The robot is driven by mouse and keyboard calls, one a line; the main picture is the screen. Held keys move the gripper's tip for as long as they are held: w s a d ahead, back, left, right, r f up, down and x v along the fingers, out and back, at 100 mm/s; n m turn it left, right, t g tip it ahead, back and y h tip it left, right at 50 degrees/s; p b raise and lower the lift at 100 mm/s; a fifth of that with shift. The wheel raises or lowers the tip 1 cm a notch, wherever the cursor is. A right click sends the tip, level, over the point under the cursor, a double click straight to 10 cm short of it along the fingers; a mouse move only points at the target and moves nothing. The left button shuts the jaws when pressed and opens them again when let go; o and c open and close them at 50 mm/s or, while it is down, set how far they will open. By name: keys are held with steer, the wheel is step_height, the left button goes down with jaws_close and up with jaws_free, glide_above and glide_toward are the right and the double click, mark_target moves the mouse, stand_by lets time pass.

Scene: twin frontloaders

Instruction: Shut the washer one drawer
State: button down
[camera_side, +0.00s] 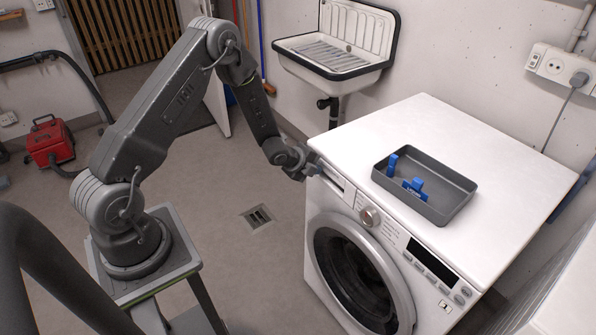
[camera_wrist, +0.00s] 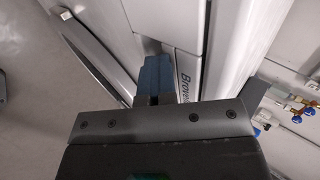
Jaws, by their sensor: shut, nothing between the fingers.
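The washer (camera_side: 345,215) is a white front-loader with a round dark door and a control panel. Its detergent drawer (camera_side: 335,180) is at the upper left of the front, and the drawer front, with lettering, also shows in the wrist view (camera_wrist: 187,68). My gripper (camera_side: 312,169) is at the drawer's left end, close to the washer's upper corner. In the wrist view its shut fingers (camera_wrist: 152,80) lie against or just beside the drawer front, with nothing held. I cannot tell whether they touch it, or whether the drawer stands out slightly.
A grey tray (camera_side: 455,184) with blue pieces (camera_side: 415,187) stands on the washer top. A sink (camera_side: 335,50) hangs on the back wall. A red machine (camera_side: 50,143) stands at the far left. The floor around the drain (camera_side: 257,217) is clear.

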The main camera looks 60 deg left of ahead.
steer(key=s+f+v, duration=0.2)
steer(key=v, duration=1.1)
steer(key=s+d+r+n+g+y, duration=0.15)
steer(key=r+n, duration=0.25)
steer(key=r, duration=0.4)
steer(key=s+d+r+n+y, duration=0.1)
steer(key=d+r+n, duration=0.2)
steer(key=r+n, duration=0.3)
steer(key=s+d+r+n+g+h, duration=0.1)
steer(key=s+d+r+n, duration=0.3)
steer(key=s, duration=0.3)
steer(key=s+d+r+n+g+h, duration=0.1)
steer(key=s+d+r+n, duration=0.3)
steer(key=s+r, duration=0.3)
steer(key=shift+s+d+r, duration=0.15)
steer(key=shift+s+d, duration=0.45)
steer(key=shift+d, duration=0.2)
steer(key=shift+h, duration=0.25)
